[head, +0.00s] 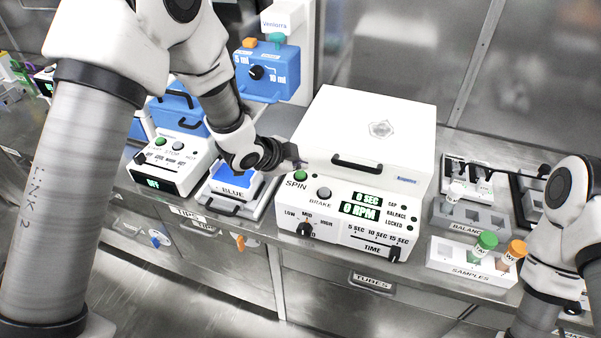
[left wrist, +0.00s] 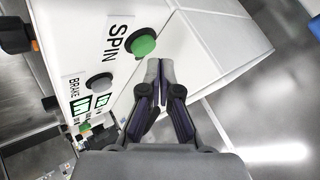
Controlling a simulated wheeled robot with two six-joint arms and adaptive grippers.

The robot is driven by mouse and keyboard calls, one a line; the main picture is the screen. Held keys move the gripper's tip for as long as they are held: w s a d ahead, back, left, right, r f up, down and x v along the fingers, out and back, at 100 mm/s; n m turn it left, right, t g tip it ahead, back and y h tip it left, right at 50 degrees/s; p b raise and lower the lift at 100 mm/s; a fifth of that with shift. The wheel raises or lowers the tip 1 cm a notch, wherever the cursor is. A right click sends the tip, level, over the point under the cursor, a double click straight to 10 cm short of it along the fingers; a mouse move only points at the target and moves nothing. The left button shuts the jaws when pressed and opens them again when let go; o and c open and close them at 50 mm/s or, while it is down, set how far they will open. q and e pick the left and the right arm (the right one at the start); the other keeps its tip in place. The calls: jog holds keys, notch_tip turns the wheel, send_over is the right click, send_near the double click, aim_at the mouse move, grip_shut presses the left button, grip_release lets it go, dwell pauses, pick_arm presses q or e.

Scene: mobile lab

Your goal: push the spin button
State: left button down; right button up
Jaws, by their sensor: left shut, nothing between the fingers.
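The white centrifuge (head: 345,185) stands on the steel bench with its lid down. Its green SPIN button (head: 300,175) is at the upper left of the front panel, and it also shows in the left wrist view (left wrist: 143,46). The grey BRAKE button (head: 324,194) is beside it. The displays read 0 SEC and 0 RPM. My left gripper (head: 290,155) is shut and empty, just above and behind the SPIN button in the head view. In the left wrist view its fingertips (left wrist: 159,62) are close to the button, apart from it as far as I can tell. My right gripper is out of view.
A second white device (head: 172,160) and a blue-topped box (head: 233,183) stand left of the centrifuge. At right are a BALANCE rack (head: 470,215) and a SAMPLES rack (head: 470,262) with green-capped and orange-capped tubes. The lid handle (head: 357,163) sticks out near my left gripper.

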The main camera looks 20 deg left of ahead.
pick_arm(q)
jog(key=shift+f, duration=0.35)
